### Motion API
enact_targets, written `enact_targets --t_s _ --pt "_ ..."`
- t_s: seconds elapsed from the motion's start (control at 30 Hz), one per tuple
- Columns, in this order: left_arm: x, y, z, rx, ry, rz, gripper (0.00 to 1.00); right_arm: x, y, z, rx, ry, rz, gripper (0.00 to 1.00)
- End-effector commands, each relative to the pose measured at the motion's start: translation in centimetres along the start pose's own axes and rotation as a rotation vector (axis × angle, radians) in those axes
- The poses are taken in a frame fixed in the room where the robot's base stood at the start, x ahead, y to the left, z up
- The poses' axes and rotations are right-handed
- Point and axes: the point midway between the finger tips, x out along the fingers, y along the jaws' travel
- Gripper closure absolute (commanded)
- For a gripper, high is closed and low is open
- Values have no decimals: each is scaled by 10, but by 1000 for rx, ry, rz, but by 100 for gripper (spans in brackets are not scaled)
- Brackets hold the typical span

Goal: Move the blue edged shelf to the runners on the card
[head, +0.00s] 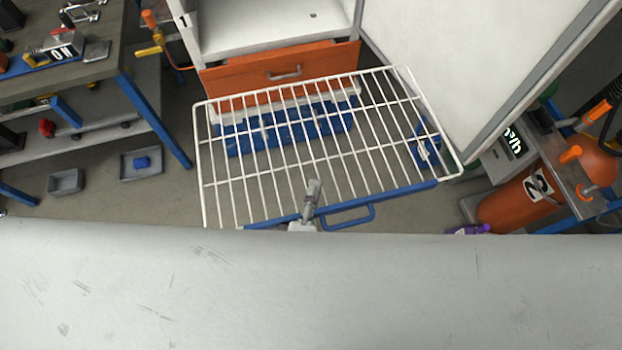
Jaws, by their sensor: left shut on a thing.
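The blue edged shelf (347,186) is a white wire rack with a blue front edge and a blue loop handle. It is held out in front of me, slightly tilted in the picture, above the floor. My left gripper (311,197) is shut on its blue front edge, just left of the handle. The white cabinet (262,38) stands open behind the rack, with only its lower inside in view. No runners and no card can be made out. My right gripper is not in view.
An orange drawer (280,71) sits under the cabinet opening. A white door (462,60) stands open at right. A blue object (240,143) shows through the rack. A workbench (92,70) is at left, an orange cylinder (525,200) at right. Trays (66,182) lie on the floor.

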Motion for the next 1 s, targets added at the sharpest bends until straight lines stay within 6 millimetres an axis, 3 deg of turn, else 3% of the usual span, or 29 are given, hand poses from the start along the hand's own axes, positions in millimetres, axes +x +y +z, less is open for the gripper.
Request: enact_targets --t_s 0.7,1.0 --pt "-47 1 26 1 0 3 100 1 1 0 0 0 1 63" --pt "-50 2 27 1 1 4 100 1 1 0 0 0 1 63"
